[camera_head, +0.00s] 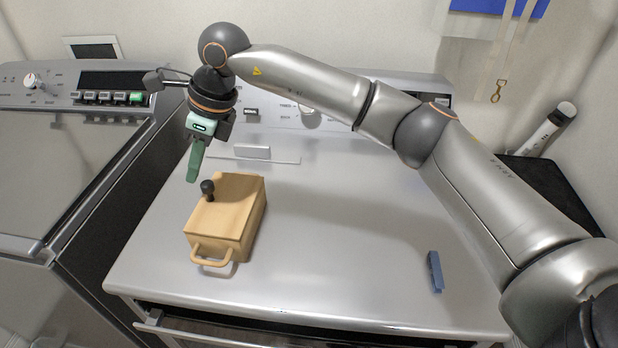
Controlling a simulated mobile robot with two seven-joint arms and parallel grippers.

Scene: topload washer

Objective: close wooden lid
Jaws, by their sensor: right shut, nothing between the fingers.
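A light wooden box (250,232) stands on the metal top of the washer, left of the middle. Its wooden lid (232,200) lies flat over the top and looks down on the box. A black knob (208,189) stands up from the lid's left side, and a wooden loop handle (212,260) sticks out at the front. My right gripper (193,178) points down just behind and above the knob, apart from it in the picture. Its green fingers are together and empty. My left gripper is not in view.
A small blue block (435,271) lies at the right front of the metal top (340,230). A control panel (290,112) runs along the back. Another appliance (70,170) stands at the left. The middle of the top is clear.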

